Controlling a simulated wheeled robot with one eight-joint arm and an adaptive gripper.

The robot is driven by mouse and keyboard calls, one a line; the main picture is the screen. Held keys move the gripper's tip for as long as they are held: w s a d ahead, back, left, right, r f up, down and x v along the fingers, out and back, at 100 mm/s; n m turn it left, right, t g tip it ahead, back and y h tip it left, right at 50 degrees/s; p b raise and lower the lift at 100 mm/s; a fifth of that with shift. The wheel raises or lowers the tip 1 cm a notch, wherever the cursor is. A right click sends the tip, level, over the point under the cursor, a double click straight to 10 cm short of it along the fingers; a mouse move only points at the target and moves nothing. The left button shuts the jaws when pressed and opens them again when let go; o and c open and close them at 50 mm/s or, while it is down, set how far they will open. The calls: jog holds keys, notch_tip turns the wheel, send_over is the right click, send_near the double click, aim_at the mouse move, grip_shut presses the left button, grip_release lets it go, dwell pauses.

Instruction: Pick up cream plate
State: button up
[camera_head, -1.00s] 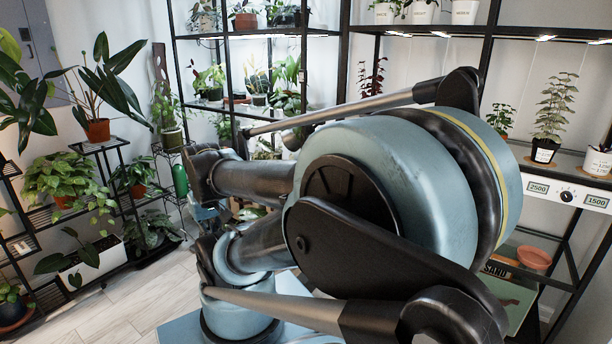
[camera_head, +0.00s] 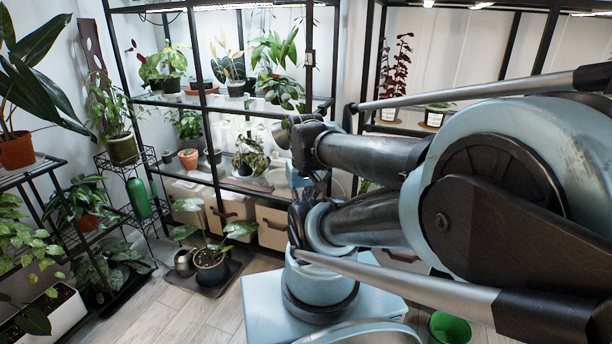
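I cannot make out a cream plate in this view. Several plates or saucers may be under the pots on the shelves, but they are too small or covered to tell. My arm fills the right half and the middle of the view and hides part of the back shelves and the floor. I cannot make out my gripper's fingers or anything held in them.
A black shelf rack (camera_head: 208,103) with potted plants and pale bins (camera_head: 272,228) stands behind. A green pot (camera_head: 449,328) is at lower right. Floor (camera_head: 165,312) at lower left is clear.

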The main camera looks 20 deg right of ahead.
jog(key=shift+w+d, duration=0.1)
jog(key=shift+w, duration=0.5)
